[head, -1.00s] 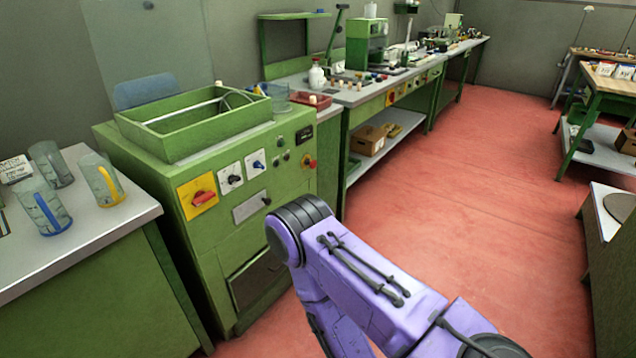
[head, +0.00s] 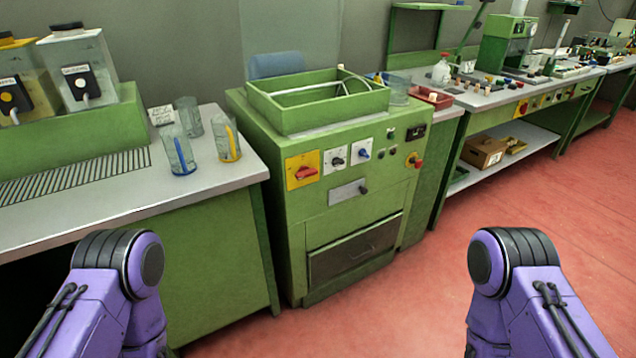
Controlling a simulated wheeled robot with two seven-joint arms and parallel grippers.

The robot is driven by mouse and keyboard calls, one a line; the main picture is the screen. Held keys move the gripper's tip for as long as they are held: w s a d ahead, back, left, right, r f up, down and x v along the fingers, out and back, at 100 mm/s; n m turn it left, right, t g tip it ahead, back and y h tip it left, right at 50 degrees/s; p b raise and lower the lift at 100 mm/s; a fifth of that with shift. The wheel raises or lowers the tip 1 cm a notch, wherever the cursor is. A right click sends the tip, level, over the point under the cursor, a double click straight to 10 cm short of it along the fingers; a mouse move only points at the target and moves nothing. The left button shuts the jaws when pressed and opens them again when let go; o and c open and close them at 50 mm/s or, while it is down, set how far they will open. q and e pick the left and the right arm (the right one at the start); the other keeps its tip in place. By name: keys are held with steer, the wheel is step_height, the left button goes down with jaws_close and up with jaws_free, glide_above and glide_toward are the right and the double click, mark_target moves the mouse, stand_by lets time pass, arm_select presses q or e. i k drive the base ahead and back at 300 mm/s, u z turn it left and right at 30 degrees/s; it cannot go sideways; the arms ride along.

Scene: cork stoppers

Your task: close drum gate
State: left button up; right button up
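A green machine cabinet (head: 350,225) stands in the middle of the head view. An open green rectangular box (head: 318,103) sits on its top, with a pale rod or tube across it. Its front carries a red switch on a yellow plate (head: 303,170), small knobs, a grey plate with a dark knob (head: 347,191) and a dark drawer-like panel (head: 355,250) low down. I cannot tell which part is the drum gate. My two purple arms show at the bottom left and bottom right, bent at black joints. Neither gripper is in view.
A left bench (head: 110,200) holds measuring jugs (head: 228,138) and clear dispensers (head: 80,70). A long bench (head: 490,100) to the right carries small stoppers, a white bottle (head: 442,70) and a red tray (head: 433,97). A cardboard box (head: 482,152) sits on its lower shelf. Red floor (head: 410,300) in front is clear.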

mark_target(341, 193)
steer(key=z, duration=0.2)
steer(key=k, duration=0.4)
steer(key=z, duration=0.95)
steer(key=i, duration=0.9)
steer(key=u, duration=1.05)
steer(key=i, duration=0.55)
steer(key=u, duration=0.45)
